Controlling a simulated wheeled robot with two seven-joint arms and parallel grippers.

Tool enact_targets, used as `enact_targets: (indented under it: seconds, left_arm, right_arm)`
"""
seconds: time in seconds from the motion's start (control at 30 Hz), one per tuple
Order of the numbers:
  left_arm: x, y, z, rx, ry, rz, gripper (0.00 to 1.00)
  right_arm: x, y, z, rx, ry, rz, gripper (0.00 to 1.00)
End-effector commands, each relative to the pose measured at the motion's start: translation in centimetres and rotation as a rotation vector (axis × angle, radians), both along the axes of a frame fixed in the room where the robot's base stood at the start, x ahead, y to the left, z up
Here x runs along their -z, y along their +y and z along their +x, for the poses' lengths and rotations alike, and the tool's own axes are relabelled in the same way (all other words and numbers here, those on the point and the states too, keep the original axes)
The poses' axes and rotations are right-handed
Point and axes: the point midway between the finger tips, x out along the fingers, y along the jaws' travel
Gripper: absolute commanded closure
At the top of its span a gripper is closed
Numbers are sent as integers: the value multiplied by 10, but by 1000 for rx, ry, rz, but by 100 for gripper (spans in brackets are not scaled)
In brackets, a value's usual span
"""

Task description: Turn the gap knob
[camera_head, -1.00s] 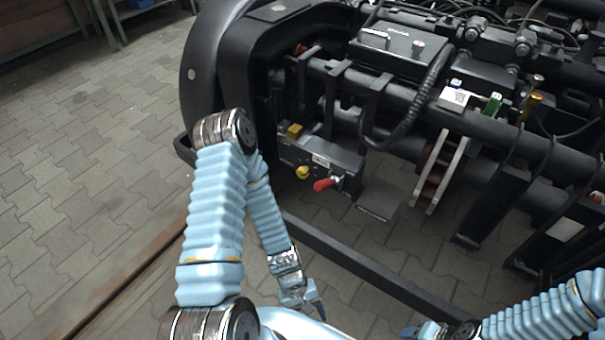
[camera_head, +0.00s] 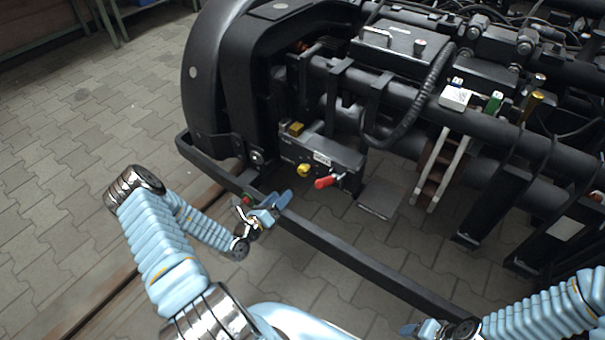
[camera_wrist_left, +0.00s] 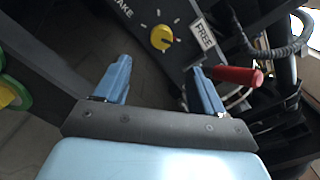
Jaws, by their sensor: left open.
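A round yellow knob (camera_head: 303,170) sits on the front of a dark box (camera_head: 340,155) under the bogie frame. In the left wrist view the knob (camera_wrist_left: 161,38) has dial marks around it; I cannot read the word "gap". My left gripper (camera_head: 274,203) is open and empty, below and left of the knob in the head view. In the left wrist view its blue fingers (camera_wrist_left: 160,68) point toward the panel, with the knob beyond the space between them. My right gripper (camera_head: 412,330) is at the bottom edge, its jaws unclear.
A red-handled lever (camera_head: 327,182) sticks out right of the knob; in the wrist view the red handle (camera_wrist_left: 237,76) appears beside the right finger. A "FREE" label (camera_wrist_left: 203,36) is near it. A black bar (camera_head: 340,244) runs in front of the box. Paved floor lies left.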

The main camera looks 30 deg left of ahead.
Motion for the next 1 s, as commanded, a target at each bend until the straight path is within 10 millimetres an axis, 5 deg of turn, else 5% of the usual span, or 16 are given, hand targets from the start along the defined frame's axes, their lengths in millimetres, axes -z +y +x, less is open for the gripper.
enact_targets:
  seconds: [0.6,1.0]
  left_arm:
    - [1,-12,119,8,0,1,31]
    - [0,-13,130,8,2,1,31]
  right_arm:
    - [11,-3,1,6,-3,-4,43]
    - [11,-4,1,7,-2,-5,43]
